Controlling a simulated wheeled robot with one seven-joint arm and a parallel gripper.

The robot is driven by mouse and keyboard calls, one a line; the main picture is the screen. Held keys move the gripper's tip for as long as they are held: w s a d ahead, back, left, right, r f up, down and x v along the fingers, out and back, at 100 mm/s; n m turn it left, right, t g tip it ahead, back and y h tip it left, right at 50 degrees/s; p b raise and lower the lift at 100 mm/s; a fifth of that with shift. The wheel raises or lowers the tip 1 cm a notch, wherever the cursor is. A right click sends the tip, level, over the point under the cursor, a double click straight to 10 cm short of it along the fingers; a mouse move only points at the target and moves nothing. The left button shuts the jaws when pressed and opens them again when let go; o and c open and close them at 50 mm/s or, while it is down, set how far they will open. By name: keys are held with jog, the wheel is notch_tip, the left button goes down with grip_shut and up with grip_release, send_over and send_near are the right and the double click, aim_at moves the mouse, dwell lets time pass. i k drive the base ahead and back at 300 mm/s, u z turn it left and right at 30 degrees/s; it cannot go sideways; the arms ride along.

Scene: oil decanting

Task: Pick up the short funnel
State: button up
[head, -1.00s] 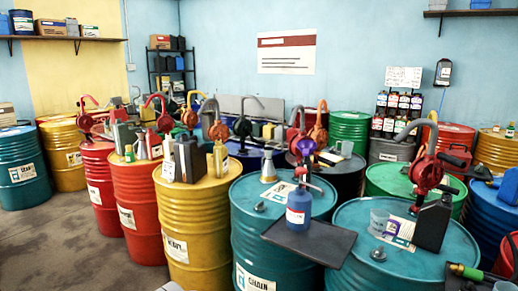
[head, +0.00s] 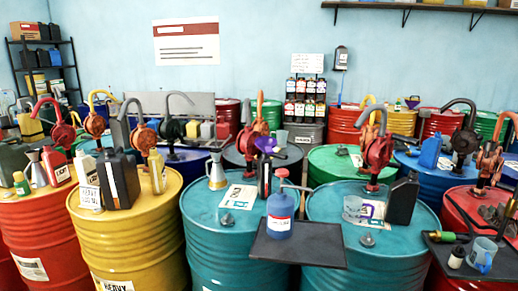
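Several funnels show in the head view, and I cannot tell for certain which is the short one. A grey metal funnel (head: 217,171) stands, spout up, on the left teal drum (head: 228,245). A similar grey funnel (head: 38,171) stands on the red drum at the left. A purple funnel (head: 267,146) sits mouth up above a dark bottle (head: 264,181) behind the blue pump bottle. A small purple funnel (head: 412,103) is far back at the right. My gripper is not in view.
A dark tray (head: 325,250) juts out in front of the two teal drums, with the blue pump bottle (head: 280,215) on it. A black jug (head: 401,199) and a clear beaker (head: 352,208) stand on the right teal drum (head: 350,235). Drums crowd both sides.

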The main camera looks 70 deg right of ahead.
aim_at(267, 144)
jog(key=z, duration=0.45)
jog(key=i, duration=0.75)
jog(key=z, duration=0.7)
